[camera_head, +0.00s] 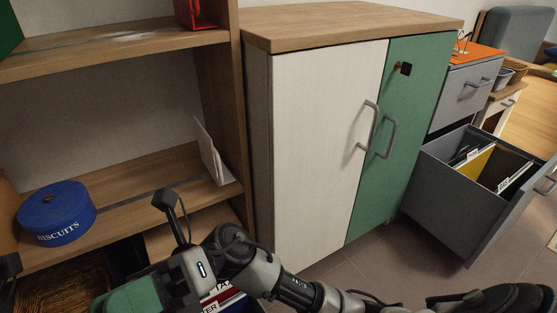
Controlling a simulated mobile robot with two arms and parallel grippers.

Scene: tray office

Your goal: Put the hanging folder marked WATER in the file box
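My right arm comes in from the lower right, and its gripper body (180,283) is at the bottom, left of centre. Its fingertips are hidden, so I cannot tell whether it is open or shut. Just below and right of it are labelled folder tabs (222,290). One reads roughly "TAX", and another ends in "ER" (209,308); the arm and frame edge hide the rest. A blue edge (236,303) shows there; I cannot tell whether it is the file box. A dark piece sits at the left edge; I cannot make out my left gripper.
A grey drawer (455,205) stands open at the right, with yellow and other hanging folders (478,162) inside. A cabinet (315,140) with white and green doors stands in the middle. A blue biscuit tin (57,208) sits on the left shelf (130,215). Floor shows below the cabinet.

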